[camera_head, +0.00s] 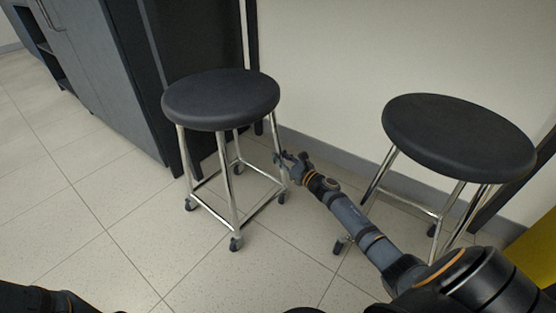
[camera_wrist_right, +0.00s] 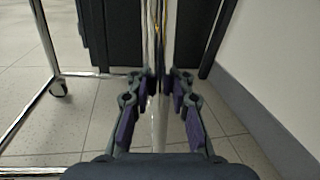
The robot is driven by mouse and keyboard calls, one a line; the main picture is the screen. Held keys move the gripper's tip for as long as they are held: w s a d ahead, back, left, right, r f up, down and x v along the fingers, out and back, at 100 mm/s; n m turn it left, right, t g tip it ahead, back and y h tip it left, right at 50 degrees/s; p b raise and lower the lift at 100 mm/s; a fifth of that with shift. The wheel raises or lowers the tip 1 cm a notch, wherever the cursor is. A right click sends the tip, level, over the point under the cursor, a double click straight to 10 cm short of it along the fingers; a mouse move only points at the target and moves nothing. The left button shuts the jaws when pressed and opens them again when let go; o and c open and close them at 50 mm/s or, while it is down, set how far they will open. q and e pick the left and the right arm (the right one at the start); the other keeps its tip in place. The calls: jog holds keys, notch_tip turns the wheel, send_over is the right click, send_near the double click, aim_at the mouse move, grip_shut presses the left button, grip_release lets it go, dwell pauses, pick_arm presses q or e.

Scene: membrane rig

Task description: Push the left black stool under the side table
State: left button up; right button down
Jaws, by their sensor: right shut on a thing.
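The left black stool (camera_head: 221,98) stands upright on the tiled floor, with a round black seat, chrome legs and small casters. My right gripper (camera_head: 281,158) reaches it from the right and is shut on one of its chrome legs. In the right wrist view, the gripper (camera_wrist_right: 159,84) has its fingers on both sides of that upright chrome leg (camera_wrist_right: 158,125). My left gripper is not in view; only a dark part of my arm shows at the bottom left. The side table cannot be clearly made out.
A second black stool (camera_head: 459,136) stands to the right, behind my right arm. A dark cabinet (camera_head: 95,75) stands at the left against the pale wall (camera_head: 320,60). A yellow thing (camera_head: 537,250) shows at the right edge. The floor (camera_head: 110,215) at front left is clear.

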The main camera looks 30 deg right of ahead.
jog(key=shift+w+d, duration=0.1)
jog(key=shift+d, duration=0.1)
jog(key=c, duration=1.1)
grip_release()
notch_tip(320, 180, up, 10)
